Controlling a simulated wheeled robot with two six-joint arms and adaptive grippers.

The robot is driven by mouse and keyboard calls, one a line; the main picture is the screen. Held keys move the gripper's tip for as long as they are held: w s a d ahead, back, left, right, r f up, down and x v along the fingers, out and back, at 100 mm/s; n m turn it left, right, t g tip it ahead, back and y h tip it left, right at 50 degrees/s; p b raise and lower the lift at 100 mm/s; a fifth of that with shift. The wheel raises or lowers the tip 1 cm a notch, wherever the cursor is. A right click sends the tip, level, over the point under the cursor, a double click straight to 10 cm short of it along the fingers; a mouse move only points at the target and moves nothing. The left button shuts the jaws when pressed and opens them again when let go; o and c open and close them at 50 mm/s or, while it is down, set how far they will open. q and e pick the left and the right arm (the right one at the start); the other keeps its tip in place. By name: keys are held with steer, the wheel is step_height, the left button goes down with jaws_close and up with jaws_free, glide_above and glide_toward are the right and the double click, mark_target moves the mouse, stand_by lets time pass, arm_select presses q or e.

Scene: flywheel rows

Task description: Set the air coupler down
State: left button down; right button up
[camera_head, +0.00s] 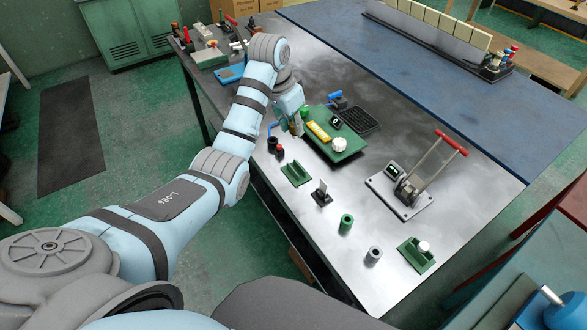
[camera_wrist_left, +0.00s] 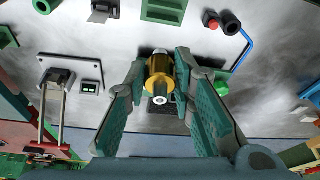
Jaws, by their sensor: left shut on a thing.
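My left gripper (camera_head: 296,124) is over the far left part of the steel table, beside the near left edge of the green board (camera_head: 348,151). In the left wrist view my left gripper (camera_wrist_left: 160,88) is shut on the air coupler (camera_wrist_left: 158,72), a brass-coloured cylinder with a pale metal end. The coupler sits between the two green finger pads, its end facing the camera. My right gripper is not in view.
A lever press (camera_head: 411,182), green cradle (camera_head: 296,173), black stand (camera_head: 321,194) and green cylinder (camera_head: 346,223) stand nearby. Bare steel lies between them.

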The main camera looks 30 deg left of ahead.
arm_select(q)
steer(key=x, duration=0.5)
steer(key=s+a+b+x, duration=0.1)
steer(key=x, duration=0.4)
steer(key=s+x, duration=0.1)
steer(key=x, duration=0.4)
steer(key=shift+s+a+f, duration=0.2)
steer(key=shift+f, duration=0.35)
steer(key=shift+w+a, duration=0.1)
steer(key=shift+w, duration=0.15)
steer(key=c, duration=1.6)
jaws_free()
steer(key=shift+w+f, duration=0.2)
steer(key=shift+c, duration=0.2)
steer(key=shift+o, duration=1.4)
steer(key=shift+s+r, duration=0.2)
steer(key=shift+r, duration=0.15)
steer(key=d+p+v, duration=0.1)
steer(key=p+v, duration=0.1)
steer(key=v, duration=0.9)
steer(key=shift+a+r, duration=0.25)
steer(key=shift+a, duration=0.25)
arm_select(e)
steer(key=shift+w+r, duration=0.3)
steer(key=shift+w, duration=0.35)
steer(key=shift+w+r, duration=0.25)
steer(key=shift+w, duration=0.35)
